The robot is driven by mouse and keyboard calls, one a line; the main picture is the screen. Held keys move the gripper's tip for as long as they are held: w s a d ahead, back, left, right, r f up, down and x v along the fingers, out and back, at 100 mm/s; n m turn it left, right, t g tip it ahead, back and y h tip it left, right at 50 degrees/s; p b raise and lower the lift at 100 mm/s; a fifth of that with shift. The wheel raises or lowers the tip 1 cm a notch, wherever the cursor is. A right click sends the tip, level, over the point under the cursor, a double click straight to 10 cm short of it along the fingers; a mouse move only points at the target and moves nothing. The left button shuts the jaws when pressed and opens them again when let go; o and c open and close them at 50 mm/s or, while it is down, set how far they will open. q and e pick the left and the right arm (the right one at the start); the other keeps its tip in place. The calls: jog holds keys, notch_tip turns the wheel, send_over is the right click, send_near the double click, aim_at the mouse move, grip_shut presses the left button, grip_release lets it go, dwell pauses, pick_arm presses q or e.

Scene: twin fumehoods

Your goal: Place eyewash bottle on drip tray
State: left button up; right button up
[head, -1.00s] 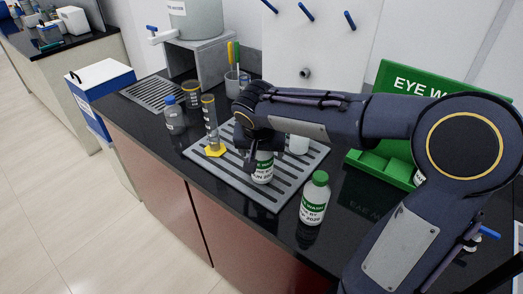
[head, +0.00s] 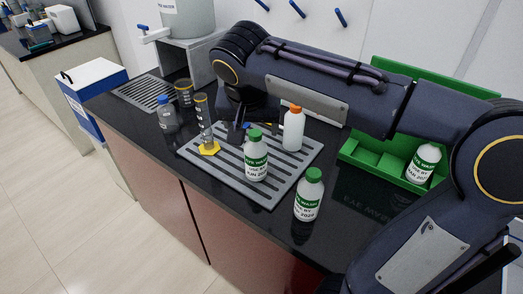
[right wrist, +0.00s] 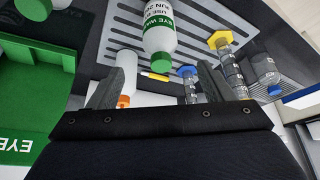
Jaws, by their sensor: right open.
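A white eyewash bottle with a green cap (head: 256,160) stands upright on the grey slotted drip tray (head: 268,200). It also shows in the right wrist view (right wrist: 160,35), ahead of the fingers and apart from them. A second eyewash bottle (head: 308,200) stands on the black counter in front of the tray. A third eyewash bottle (head: 422,165) sits in the green eyewash station (head: 365,155). My right gripper (head: 238,128) is behind the bottle on the tray. In the right wrist view its fingers (right wrist: 158,82) are apart with nothing gripped. My left gripper is out of view.
An orange-capped white bottle (head: 293,130) stands at the tray's back. A graduated cylinder with a yellow base (head: 208,149) stands at the tray's left end. A blue-capped bottle (head: 167,118) and a brown jar (head: 184,92) are further left. The counter's front edge is close.

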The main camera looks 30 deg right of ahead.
jog(key=s+a+f+n+t+y, duration=0.1)
jog(key=s+a+f+n+y, duration=0.1)
jog(key=s+f, duration=0.4)
jog(key=s+a+f+n+y, duration=0.2)
jog(key=s+f, duration=0.5)
jog(key=s, duration=0.4)
jog(key=n+y, duration=0.1)
jog(key=y, duration=0.1)
jog(key=shift+s+t+y, duration=0.3)
jog(key=shift+t, duration=0.1)
jog(key=shift+n, duration=0.3)
jog(key=shift+c, duration=0.4)
